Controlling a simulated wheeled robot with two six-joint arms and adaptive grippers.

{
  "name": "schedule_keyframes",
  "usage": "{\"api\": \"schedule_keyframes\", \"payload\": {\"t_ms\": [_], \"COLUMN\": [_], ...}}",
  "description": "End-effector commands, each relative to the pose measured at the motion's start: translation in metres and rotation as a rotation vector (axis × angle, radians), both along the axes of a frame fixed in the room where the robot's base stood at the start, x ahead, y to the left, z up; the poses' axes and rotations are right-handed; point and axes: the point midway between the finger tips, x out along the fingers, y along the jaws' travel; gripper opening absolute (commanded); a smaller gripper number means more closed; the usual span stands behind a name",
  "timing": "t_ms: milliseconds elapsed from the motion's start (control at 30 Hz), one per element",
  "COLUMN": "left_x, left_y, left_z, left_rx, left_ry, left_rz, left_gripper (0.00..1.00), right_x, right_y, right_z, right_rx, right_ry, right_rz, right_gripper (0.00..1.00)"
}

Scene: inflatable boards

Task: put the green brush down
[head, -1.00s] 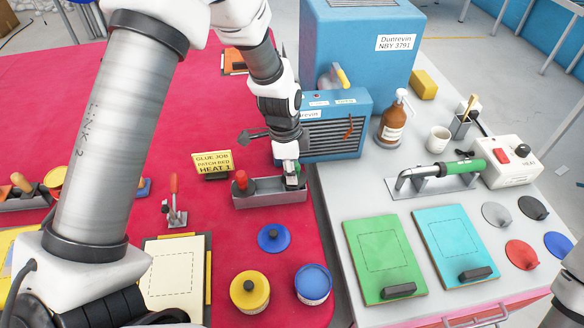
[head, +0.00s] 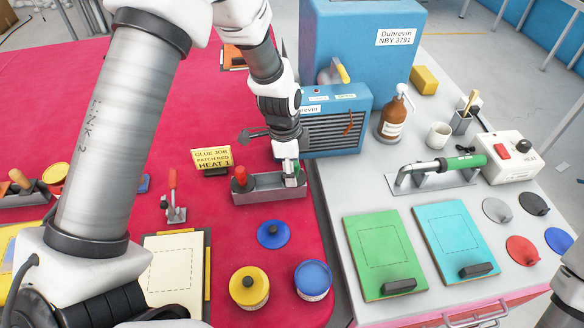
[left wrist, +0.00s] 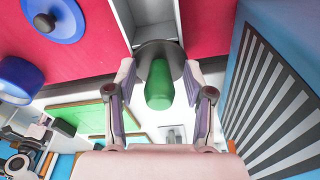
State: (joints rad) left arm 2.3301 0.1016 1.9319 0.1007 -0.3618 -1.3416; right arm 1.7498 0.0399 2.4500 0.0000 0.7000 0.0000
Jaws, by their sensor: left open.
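The green brush (head: 300,172) stands in the right end of a grey metal tray (head: 262,193) on the red surface, mostly hidden by my gripper in the head view. In the left wrist view its green handle (left wrist: 159,86) rises from a dark round collar, over one end of the tray (left wrist: 155,12). My left gripper (head: 289,172) is just above the tray. Its fingers (left wrist: 160,100) are open on either side of the handle, with gaps showing. A red-handled brush (head: 240,178) stands in the tray's left end. My right gripper is out of view.
A blue vented machine (head: 337,120) stands close right of my left gripper. A yellow sign (head: 211,160) is left of the tray. A blue lid (head: 273,234), yellow can (head: 249,288) and blue can (head: 313,281) lie in front. Green and cyan boards (head: 385,250) rest on the grey bench.

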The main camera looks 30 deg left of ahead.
Motion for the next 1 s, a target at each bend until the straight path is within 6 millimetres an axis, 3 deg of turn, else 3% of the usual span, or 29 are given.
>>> {"api": "schedule_keyframes", "payload": {"t_ms": [67,167,400,533,700,1000], "left_x": [0.000,0.000,-0.002,-0.004,-0.005,-0.005], "left_y": [0.000,0.002,0.009,0.011,0.012,0.012], "left_z": [0.013,0.027,0.091,0.116,0.127,0.127], "left_rx": [-0.001,-0.001,-0.002,-0.001,0.000,-0.001], "left_ry": [-0.001,-0.005,-0.006,-0.004,0.000,0.000], "left_rz": [0.000,-0.001,0.001,-0.001,0.000,0.000], "left_gripper": [0.53,0.53,0.53,0.53,0.53,0.53], "right_x": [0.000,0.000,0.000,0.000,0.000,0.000], "right_y": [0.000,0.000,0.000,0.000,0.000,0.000], "right_z": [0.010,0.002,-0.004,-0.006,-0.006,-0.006], "right_rx": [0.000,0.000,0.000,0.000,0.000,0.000], "right_ry": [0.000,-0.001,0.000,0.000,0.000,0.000], "right_rz": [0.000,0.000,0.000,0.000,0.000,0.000], "right_gripper": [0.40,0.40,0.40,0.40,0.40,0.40]}}
